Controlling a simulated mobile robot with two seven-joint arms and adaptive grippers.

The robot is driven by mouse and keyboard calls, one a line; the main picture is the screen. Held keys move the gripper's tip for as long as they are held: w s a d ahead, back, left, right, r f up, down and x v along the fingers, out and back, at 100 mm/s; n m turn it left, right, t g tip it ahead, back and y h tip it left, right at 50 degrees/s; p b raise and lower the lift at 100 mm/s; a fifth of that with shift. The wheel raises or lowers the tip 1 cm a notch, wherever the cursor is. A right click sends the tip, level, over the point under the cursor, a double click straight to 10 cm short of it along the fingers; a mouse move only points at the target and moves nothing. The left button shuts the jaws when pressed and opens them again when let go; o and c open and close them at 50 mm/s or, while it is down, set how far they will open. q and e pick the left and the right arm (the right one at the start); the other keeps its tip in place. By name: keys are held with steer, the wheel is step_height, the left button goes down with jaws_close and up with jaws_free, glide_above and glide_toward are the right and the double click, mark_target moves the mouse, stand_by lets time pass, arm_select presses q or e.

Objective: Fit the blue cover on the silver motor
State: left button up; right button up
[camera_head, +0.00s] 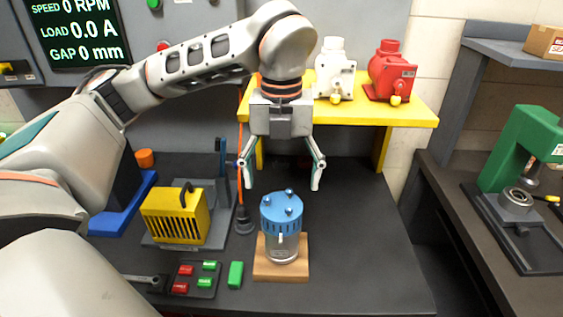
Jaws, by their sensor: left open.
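The blue cover (282,211) sits on top of the silver motor (283,250). It looks upright, and I cannot tell whether it is seated fully. Several small dark-blue knobs stand on its top. The motor stands on a wooden block (268,275) on the dark bench. My left gripper (281,184) is open and empty, pointing down above and behind the cover, its fingers spread wide. It looks apart from the cover. My right gripper is not in view.
A yellow vented box (176,216) with a handle stands left. A tray of red and green tags (195,280) and a green block (236,274) lie in front. A yellow shelf (400,113) holds a white unit (334,75) and a red unit (391,74). The bench's right side is clear.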

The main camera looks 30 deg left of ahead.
mark_target(281, 206)
arm_select(q)
steer(key=shift+r, duration=2.05)
steer(key=shift+s+f, duration=0.1)
